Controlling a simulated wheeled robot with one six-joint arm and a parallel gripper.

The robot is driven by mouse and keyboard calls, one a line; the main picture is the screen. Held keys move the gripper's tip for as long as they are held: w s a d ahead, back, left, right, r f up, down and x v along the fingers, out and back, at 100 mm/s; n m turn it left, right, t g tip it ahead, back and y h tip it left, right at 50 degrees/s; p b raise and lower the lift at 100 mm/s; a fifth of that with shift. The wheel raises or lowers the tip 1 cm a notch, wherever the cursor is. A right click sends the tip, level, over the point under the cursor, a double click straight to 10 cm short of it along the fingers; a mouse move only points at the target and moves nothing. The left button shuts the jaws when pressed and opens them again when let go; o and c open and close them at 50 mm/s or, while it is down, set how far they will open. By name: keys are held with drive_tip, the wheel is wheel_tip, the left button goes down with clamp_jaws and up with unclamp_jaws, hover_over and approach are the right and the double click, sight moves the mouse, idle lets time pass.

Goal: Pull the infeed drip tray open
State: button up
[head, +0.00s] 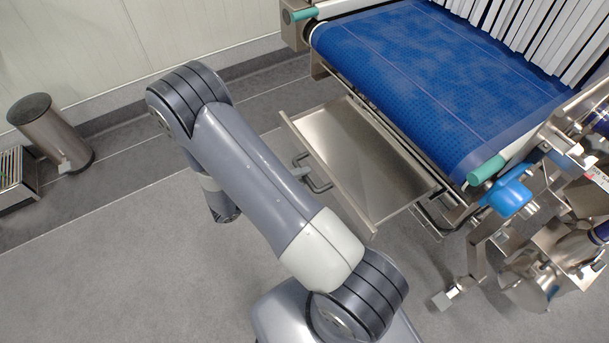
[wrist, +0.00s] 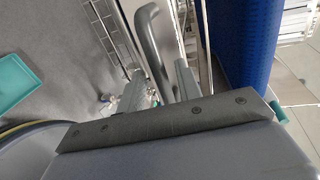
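The infeed drip tray (head: 365,160) is a shallow steel tray standing well out from under the blue belt, over the floor. Its front panel carries a bar handle (head: 318,187). My gripper (head: 301,172) is at the middle of this handle, mostly hidden behind my arm in the head view. In the wrist view the grey handle (wrist: 153,40) runs down between the two fingers of my gripper (wrist: 165,82), which look closed around it. The exact contact is hard to see.
The blue conveyor belt (head: 430,75) with white strip curtains lies above and behind the tray. A steel bin (head: 50,132) and a small rack stand by the wall at left. A blue motor (head: 508,197) and pipes crowd the right. The floor at lower left is clear.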

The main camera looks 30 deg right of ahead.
drive_tip(key=v, duration=0.9)
drive_tip(key=shift+b, duration=0.4)
drive_tip(key=s+p+x, duration=0.1)
drive_tip(key=x, duration=1.1)
drive_tip(key=shift+w, duration=0.45)
drive_tip(key=shift+r, duration=0.15)
